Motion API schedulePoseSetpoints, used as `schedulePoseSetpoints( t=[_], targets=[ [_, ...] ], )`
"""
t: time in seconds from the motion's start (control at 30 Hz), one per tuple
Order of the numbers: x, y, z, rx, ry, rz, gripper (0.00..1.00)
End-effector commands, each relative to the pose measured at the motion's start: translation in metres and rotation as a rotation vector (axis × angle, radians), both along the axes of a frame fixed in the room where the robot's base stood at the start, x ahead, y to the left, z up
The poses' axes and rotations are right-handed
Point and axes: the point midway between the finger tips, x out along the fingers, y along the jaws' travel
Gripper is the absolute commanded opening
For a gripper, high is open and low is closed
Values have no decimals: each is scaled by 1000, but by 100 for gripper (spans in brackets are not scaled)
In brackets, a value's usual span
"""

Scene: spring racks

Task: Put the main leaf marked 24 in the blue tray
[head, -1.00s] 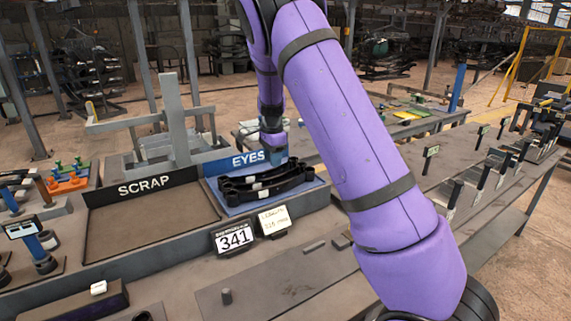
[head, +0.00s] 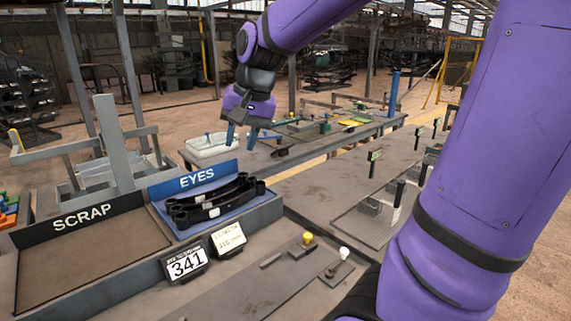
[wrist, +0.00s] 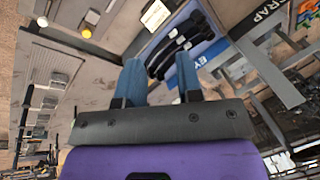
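The blue tray (head: 186,230), with a blue EYES sign at its back, holds several black leaves (head: 222,200) lying side by side. They have small white tags, too small to read, so I cannot tell which is marked 24. The tray's leaves also show in the wrist view (wrist: 180,46). My gripper (head: 240,140) hangs in the air above and beyond the tray's back right corner, clear of the leaves. Its two blue fingers are apart with nothing between them, which the wrist view (wrist: 158,78) also shows.
The SCRAP bin (head: 82,252) beside the tray is empty. A 341 sign (head: 187,263) and a handwritten card (head: 229,238) stand in front. Upright posts with tags (head: 373,165) line the right bench. A white bin (head: 211,146) sits behind.

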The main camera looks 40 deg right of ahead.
Motion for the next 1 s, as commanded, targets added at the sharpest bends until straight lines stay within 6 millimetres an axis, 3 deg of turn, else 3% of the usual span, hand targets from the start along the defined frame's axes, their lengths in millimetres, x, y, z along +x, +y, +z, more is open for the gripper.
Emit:
schedulePoseSetpoints(
  t=[0.03, 0.3, 0.5, 0.7, 1.0],
  targets=[
    [-18, 3, 6, -20, -30, 50, 33],
    [-102, 20, 15, -179, -158, 327, 33],
    [-146, 26, 9, -298, -217, 474, 33],
    [-162, 28, 4, -352, -236, 532, 33],
    [-162, 28, 4, -355, -236, 536, 33]
  ],
)
